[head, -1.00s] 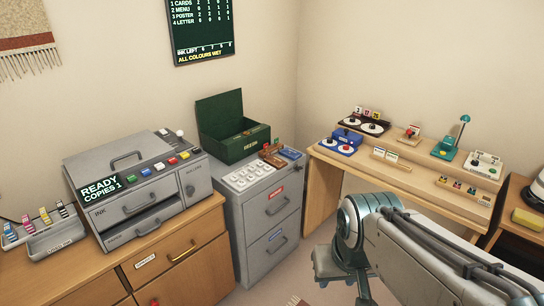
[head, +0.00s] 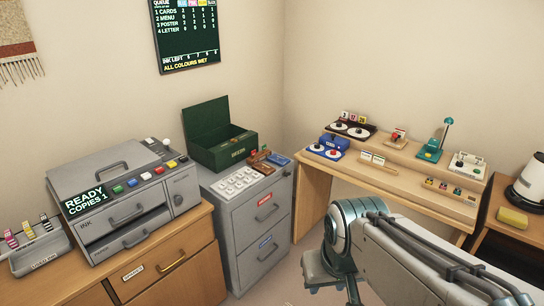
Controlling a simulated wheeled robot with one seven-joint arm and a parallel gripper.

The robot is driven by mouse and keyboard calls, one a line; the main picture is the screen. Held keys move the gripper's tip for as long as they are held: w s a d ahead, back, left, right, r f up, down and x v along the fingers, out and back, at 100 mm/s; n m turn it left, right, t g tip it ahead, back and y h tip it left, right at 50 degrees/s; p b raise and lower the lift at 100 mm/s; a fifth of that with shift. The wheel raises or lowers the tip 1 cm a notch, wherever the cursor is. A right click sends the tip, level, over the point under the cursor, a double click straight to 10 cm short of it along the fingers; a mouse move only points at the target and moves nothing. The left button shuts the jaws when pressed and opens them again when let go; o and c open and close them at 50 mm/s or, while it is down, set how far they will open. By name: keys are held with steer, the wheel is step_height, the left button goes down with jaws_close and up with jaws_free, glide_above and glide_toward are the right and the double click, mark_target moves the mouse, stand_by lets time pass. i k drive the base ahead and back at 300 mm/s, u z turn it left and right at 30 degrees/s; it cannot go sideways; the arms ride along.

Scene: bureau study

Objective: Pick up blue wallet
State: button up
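A small flat blue item (head: 278,159), which looks like the blue wallet, lies on top of the grey filing cabinet (head: 262,222), near its back right corner. Brown items (head: 257,158) lie just left of it. My arm reaches in from the lower right and bends down at a joint right of the cabinet, well apart from the wallet. The fingers of my gripper do not show clearly; the arm's end runs out at the bottom edge.
An open green box (head: 220,150) and a white keypad tray (head: 237,184) share the cabinet top. A grey copier (head: 125,200) stands on a wooden cabinet at left. A wooden desk (head: 400,184) with small devices stands at right. Floor shows between cabinet and desk.

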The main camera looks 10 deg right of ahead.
mark_target(275, 159)
steer(key=z, duration=0.2)
steer(key=i, duration=0.65)
steer(key=z, duration=0.4)
steer(key=i, duration=1.95)
steer(key=u, duration=0.4)
